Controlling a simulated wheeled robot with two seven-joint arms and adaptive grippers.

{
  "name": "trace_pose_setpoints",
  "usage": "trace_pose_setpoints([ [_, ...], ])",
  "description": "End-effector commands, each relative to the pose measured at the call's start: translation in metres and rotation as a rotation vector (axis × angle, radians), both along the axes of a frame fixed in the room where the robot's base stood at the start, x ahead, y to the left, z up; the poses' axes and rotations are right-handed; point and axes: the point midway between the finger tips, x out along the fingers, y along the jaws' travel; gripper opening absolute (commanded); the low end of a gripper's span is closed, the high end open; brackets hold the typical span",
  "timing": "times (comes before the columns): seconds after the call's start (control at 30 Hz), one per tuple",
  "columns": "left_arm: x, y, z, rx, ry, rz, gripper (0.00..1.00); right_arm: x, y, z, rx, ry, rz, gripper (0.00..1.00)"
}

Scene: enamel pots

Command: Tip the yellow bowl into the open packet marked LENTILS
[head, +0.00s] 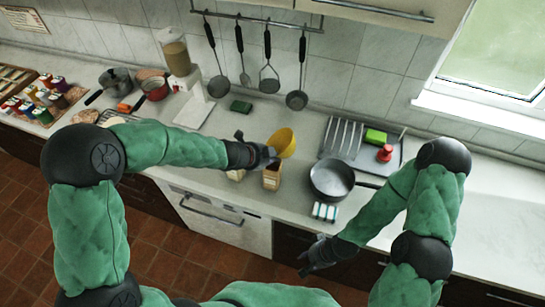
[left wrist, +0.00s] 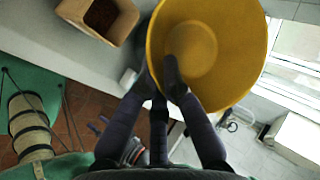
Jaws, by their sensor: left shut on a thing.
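The yellow bowl (head: 284,141) is held by its rim in my left gripper (head: 268,156), tilted above the counter. In the left wrist view the bowl (left wrist: 208,35) shows its inside, with one finger over the inner wall; I see no loose contents there. An open packet (head: 272,179) stands upright just below the bowl and gripper. A second packet (head: 236,174) stands to its left, partly hidden by my gripper. One open packet (left wrist: 132,18) with brown contents shows beside the bowl in the left wrist view. No label is readable. My right gripper (head: 302,266) looks open and empty, low before the counter.
A dark pan (head: 332,179) stands right of the packets, with a striped sponge or cloth (head: 325,211) in front. A dish rack (head: 345,138) is behind it. A dispenser (head: 178,56) stands at the back left. Utensils hang from a rail (head: 258,18) on the wall.

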Motion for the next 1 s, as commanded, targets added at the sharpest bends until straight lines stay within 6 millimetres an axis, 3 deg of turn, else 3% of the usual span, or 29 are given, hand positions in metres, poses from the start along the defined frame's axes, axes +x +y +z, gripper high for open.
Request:
trace_pose_setpoints([
  [0.23,0.001,-0.002,0.022,0.208,-0.017,-0.003,0.00,0.000,0.000,0.002,0.000,0.000,0.000,0.40],
  [0.57,0.001,-0.002,0.031,0.344,-0.021,-0.003,0.00,0.000,0.000,0.002,0.000,0.000,0.000,0.40],
  [1.0,0.001,-0.001,0.057,0.664,-0.034,-0.002,0.00,0.000,0.000,0.010,0.000,0.000,0.000,0.40],
])
